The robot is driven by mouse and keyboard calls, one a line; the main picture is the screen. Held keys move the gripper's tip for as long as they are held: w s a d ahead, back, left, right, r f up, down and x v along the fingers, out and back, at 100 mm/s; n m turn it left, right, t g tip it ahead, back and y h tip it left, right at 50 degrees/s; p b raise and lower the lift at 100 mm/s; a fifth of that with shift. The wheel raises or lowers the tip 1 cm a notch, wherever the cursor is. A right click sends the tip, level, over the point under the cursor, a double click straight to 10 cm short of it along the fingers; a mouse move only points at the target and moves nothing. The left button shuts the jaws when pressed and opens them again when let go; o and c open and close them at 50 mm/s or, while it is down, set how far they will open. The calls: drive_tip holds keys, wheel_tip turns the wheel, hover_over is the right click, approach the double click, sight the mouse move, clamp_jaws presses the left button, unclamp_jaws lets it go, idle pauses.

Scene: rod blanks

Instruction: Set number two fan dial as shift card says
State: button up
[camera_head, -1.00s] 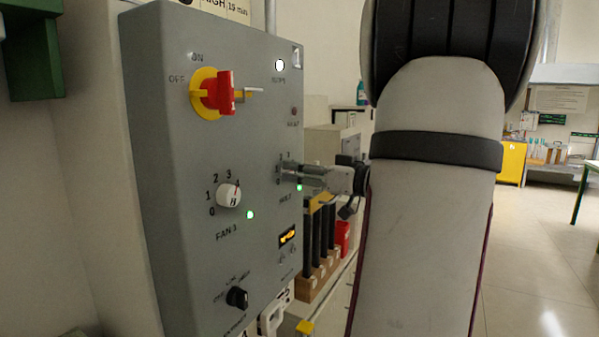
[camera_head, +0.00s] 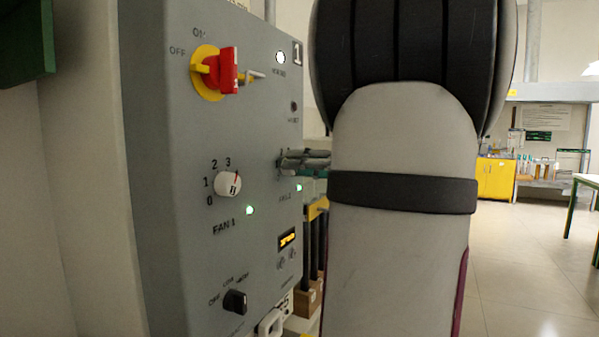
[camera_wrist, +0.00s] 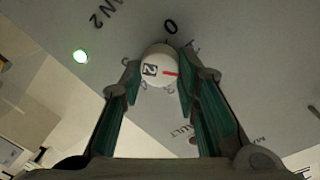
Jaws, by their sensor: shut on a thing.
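The fan 2 dial (camera_wrist: 158,68) is a round white knob with a "2" and a red pointer line. In the wrist view my gripper (camera_wrist: 160,80) is shut on it, one finger on each side. The red line points right in that picture; a "0" (camera_wrist: 171,27) is printed just above the knob. Other scale marks are partly hidden by the fingers, so I cannot read the setting. In the head view my gripper (camera_head: 305,160) is at the panel's right side and hides this dial. A green lamp (camera_wrist: 80,56) is lit beside the FAN 2 label.
My arm covers the middle; open floor lies right.

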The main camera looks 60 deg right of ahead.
drive_tip(key=shift+f+m+y+p, duration=0.15)
drive_tip(key=shift+m+y+p, duration=0.2)
drive_tip(key=shift+m+p, duration=3.9)
drive_tip(key=shift+f+m+y+p, duration=0.1)
drive_tip(key=shift+m+y+p, duration=0.2)
drive_tip(key=shift+m+p, duration=3.95)
drive_tip(key=shift+f+m+y+p, duration=0.25)
drive_tip(key=shift+m+p, duration=0.95)
drive_tip(key=shift+m, duration=6.1)
drive_tip(key=o, duration=1.2)
drive_tip(key=shift+r, duration=0.1)
